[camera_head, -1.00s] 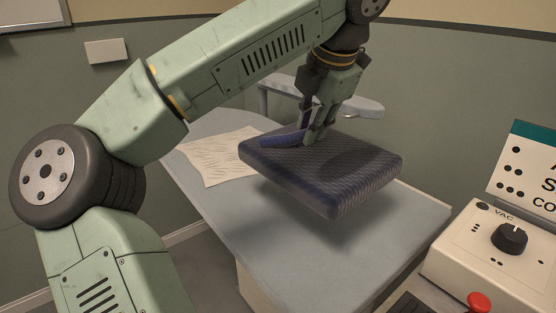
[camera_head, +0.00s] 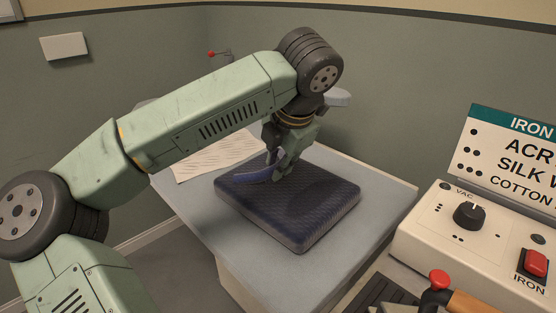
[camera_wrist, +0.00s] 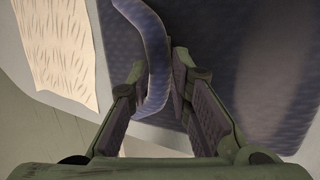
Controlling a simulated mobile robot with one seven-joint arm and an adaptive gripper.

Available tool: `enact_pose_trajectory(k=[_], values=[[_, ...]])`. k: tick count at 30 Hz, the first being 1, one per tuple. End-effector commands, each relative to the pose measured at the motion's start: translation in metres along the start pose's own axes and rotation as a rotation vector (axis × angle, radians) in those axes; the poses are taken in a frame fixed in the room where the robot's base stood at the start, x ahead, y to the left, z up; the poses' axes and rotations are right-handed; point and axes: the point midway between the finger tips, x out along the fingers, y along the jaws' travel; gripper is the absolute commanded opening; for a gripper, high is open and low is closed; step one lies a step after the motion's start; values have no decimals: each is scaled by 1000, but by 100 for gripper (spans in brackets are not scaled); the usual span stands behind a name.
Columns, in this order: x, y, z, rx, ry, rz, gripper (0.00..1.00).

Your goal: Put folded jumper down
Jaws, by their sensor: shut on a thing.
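The folded jumper (camera_head: 305,208) is a thick, dark blue ribbed slab over the middle of the grey pressing table (camera_head: 385,192) in the head view. It lies level, at or very near the tabletop; I cannot tell whether its whole underside touches. My gripper (camera_head: 276,170) points down at its back edge, shut on a raised blue fold of the jumper. In the wrist view, the fold (camera_wrist: 153,55) curves between my two fingers (camera_wrist: 162,78), and the jumper's body (camera_wrist: 225,40) spreads out beyond them. The jumper's underside is hidden.
A creased pale sheet (camera_head: 213,158) lies on the table at the jumper's back left. A control box (camera_head: 475,235) with a knob and red switch stands at right, below an iron-settings sign (camera_head: 518,150). A red-knobbed handle (camera_head: 438,284) is at front right. Bare tabletop shows around the jumper.

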Motion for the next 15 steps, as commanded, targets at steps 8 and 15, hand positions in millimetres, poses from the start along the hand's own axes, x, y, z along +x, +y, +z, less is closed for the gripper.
enact_pose_trajectory(k=[8,15], values=[[0,0,0,0,0,0,34],[0,0,0,0,0,0,40]])
